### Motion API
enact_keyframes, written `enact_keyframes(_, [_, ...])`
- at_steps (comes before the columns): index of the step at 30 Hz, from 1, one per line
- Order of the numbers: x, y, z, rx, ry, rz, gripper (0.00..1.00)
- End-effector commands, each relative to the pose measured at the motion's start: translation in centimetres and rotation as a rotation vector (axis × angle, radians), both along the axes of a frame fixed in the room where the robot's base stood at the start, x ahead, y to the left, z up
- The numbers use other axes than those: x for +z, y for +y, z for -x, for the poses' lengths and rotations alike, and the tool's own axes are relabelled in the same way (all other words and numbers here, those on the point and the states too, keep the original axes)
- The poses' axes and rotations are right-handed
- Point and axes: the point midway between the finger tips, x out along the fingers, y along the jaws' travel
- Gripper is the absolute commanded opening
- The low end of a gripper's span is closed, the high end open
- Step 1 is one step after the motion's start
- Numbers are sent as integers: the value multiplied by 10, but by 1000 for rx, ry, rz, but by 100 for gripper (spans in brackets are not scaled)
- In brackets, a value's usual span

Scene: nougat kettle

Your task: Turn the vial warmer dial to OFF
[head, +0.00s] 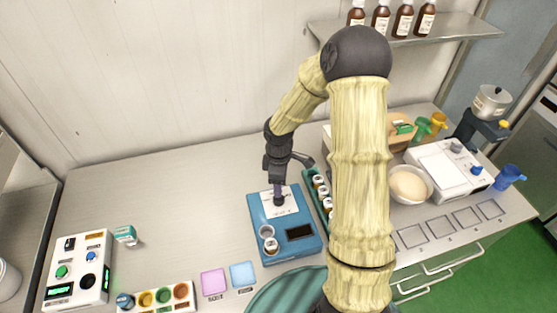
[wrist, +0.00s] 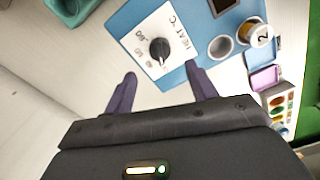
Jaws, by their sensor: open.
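The vial warmer is a blue box, seen in the head view (head: 256,218) and the wrist view (wrist: 200,22). Its black dial (wrist: 159,51) sits on a white panel marked "HEAT °C" with numbers around it. The dial's exact setting is too small to read. In the head view my gripper hides the dial. My gripper (wrist: 162,88) is open and empty, with its two purple fingers apart and the dial just beyond their tips, between them in the picture. In the head view my gripper (head: 279,200) is over the white panel. The warmer holds a vial (wrist: 258,36) beside an empty well (wrist: 221,47).
A green rack of vials (head: 309,182) stands close to the warmer's right. Pink (head: 213,283) and blue (head: 243,275) pads lie at front left. A white control box (head: 80,270) and a tray of coloured cups (head: 158,299) are further left. The counter behind the warmer is clear.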

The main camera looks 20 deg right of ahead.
Motion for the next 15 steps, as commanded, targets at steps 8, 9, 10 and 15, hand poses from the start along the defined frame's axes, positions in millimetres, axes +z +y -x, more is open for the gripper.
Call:
enact_keyframes(8, [56, -1, -1, -2, -7, 1, 57])
enact_keyframes(9, [64, -1, -1, -3, -6, 1, 57])
enact_keyframes(10, [70, -1, -1, -2, -6, 1, 57])
enact_keyframes(15, [94, -1, 0, -2, -3, 1, 57])
